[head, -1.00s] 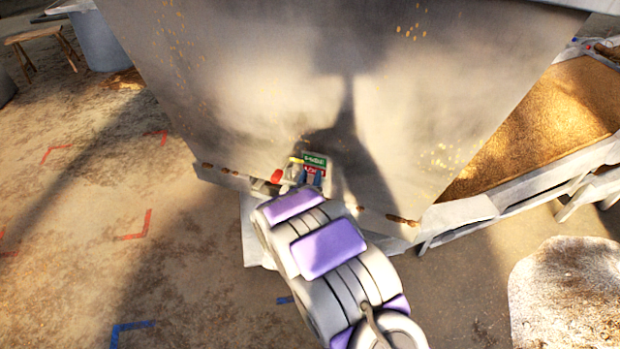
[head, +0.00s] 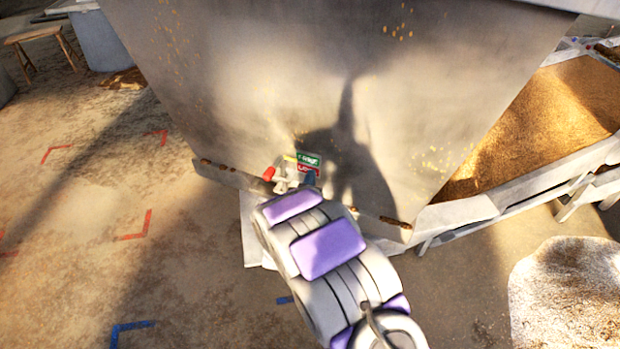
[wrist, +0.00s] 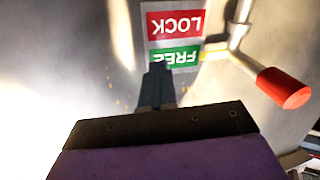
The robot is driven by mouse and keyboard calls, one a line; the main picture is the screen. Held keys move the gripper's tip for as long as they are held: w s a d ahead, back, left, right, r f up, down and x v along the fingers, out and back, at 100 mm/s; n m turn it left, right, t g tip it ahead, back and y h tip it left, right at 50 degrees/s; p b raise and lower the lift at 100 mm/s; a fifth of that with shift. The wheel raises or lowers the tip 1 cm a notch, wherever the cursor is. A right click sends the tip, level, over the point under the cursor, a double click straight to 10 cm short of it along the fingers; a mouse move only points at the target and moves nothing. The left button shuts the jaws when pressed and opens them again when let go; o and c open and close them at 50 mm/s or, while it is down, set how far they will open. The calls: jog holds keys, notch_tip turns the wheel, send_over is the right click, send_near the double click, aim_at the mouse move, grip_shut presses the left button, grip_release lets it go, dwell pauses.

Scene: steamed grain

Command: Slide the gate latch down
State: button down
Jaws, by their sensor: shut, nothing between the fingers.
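The gate latch is a pale bar with a red knob (head: 269,173), low on the front of the metal hopper (head: 240,90). In the wrist view the red knob (wrist: 283,88) is on the right, and the pale latch bar (wrist: 240,60) runs up-left from it. A label with a green FREE part (head: 308,159) and a red LOCK part (head: 306,169) is beside the latch; it appears upside down in the wrist view (wrist: 175,25). My gripper (wrist: 158,75) is shut and empty, its dark fingertips in front of the label, to one side of the latch. My arm partly hides the latch area in the head view.
A grain-filled trough (head: 550,120) stands at the right. A pale, grain-dusted surface (head: 565,295) is at the lower right. A wooden stool (head: 40,38) stands at the far left. The floor (head: 80,220) at left is open, with red and blue corner marks.

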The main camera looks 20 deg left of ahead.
jog(key=c, duration=1.8)
grip_release()
jog(key=o, duration=1)
jog(key=shift+c, duration=0.2)
jog(key=s+d+p, duration=0.1)
jog(key=s+d, duration=0.1)
jog(key=s, duration=1.5)
jog(key=shift+d, duration=0.3)
